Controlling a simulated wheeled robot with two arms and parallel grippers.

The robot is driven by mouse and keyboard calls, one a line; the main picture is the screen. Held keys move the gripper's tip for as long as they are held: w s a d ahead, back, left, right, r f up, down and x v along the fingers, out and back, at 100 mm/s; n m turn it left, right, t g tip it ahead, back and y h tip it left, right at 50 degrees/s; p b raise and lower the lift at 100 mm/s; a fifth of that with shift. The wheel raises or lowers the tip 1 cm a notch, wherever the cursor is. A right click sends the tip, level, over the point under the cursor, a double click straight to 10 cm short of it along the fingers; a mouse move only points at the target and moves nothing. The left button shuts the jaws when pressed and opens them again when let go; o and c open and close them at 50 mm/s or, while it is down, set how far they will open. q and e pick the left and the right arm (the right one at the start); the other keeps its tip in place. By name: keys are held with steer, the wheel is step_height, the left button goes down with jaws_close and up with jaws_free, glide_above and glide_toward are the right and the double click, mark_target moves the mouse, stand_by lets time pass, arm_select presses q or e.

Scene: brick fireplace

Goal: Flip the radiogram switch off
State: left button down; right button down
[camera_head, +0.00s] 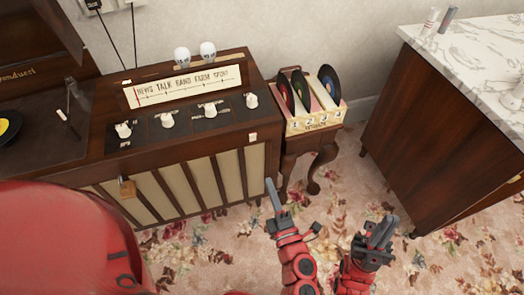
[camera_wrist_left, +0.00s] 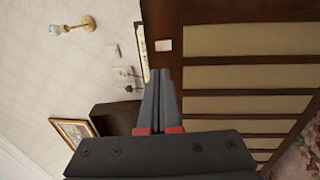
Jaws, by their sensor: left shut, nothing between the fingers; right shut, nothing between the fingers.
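The radiogram (camera_head: 165,150) is a dark wooden cabinet with a lit tuning dial, several white knobs and slatted cloth panels. Its small white switch (camera_head: 253,137) sits at the upper right of the front face. I cannot tell its position. In the left wrist view the switch (camera_wrist_left: 164,45) shows just beyond the fingertips, on the wood of the radiogram (camera_wrist_left: 240,20). My left gripper (camera_head: 271,188) is shut and empty, in front of the radiogram's right end, below and apart from the switch. My right gripper (camera_head: 384,229) is shut and empty, further right over the carpet.
A small wooden stand (camera_head: 308,150) with a rack of records (camera_head: 313,117) stands right of the radiogram. A marble-topped cabinet (camera_head: 450,125) is at the right. Two white bulbs (camera_head: 195,53) stand on the radiogram.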

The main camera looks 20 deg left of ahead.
mark_target(253, 136)
arm_select(q)
steer(key=shift+a, duration=0.1)
steer(key=b+x, duration=0.1)
steer(key=x, duration=1.3)
steer(key=shift+r, duration=0.15)
